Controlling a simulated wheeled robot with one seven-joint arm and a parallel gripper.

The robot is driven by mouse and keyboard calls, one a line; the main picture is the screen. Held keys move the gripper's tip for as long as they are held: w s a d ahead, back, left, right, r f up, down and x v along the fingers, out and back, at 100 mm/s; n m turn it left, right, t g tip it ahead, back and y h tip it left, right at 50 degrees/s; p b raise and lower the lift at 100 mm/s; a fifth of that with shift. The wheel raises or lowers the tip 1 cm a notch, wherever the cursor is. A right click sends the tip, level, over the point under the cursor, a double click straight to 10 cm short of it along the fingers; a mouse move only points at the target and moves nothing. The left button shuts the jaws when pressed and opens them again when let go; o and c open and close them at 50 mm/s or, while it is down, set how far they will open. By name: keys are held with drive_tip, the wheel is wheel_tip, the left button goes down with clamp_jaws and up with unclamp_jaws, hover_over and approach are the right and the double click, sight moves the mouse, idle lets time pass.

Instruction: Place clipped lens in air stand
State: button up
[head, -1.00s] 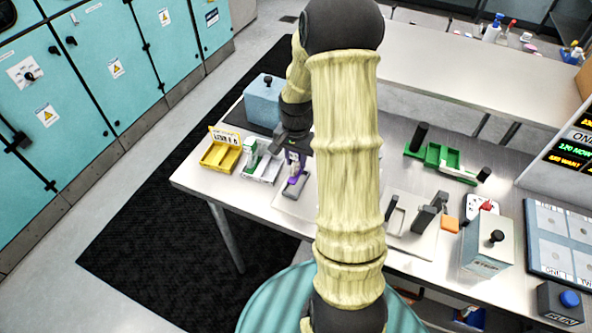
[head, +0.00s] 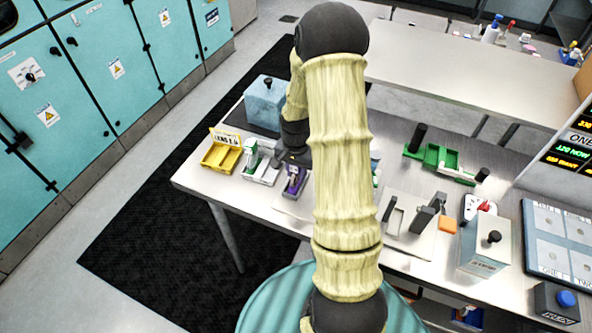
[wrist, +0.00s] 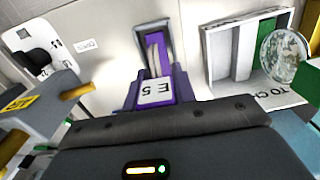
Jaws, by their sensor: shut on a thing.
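My gripper (head: 294,157) is low over the left part of the bench, shut on a purple clip (wrist: 156,92) whose white label reads "E 5". The clip is at or in a narrow purple-lined stand (head: 294,186) on a pale plate; I cannot tell whether it is fully seated. The stand's slot (wrist: 154,48) shows in the wrist view just beyond the clip. No lens can be made out in the held clip.
A clear round lens (wrist: 284,52) stands by a green upright beside a pale tray (wrist: 222,62). A yellow labelled tray (head: 222,155) and a blue-grey box (head: 264,100) are near. My arm hides the bench middle. Green trays (head: 440,160) and grey fixtures lie to the right.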

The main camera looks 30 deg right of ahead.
drive_tip(key=shift+f, duration=0.15)
drive_tip(key=o, duration=1)
wheel_tip(320, 180, up, 12)
drive_tip(key=shift+r+b, duration=0.15)
drive_tip(key=shift+b, duration=1.05)
drive_tip(key=s+a+r+n+t, duration=0.1)
drive_tip(key=s+a+n+t, duration=0.1)
drive_tip(key=s+a+n, duration=0.8)
drive_tip(key=s+a, duration=0.2)
drive_tip(key=a, duration=0.1)
drive_tip(key=shift+s+a+t, duration=0.2)
drive_tip(key=shift+a+t, duration=0.05)
drive_tip(key=shift+t, duration=0.05)
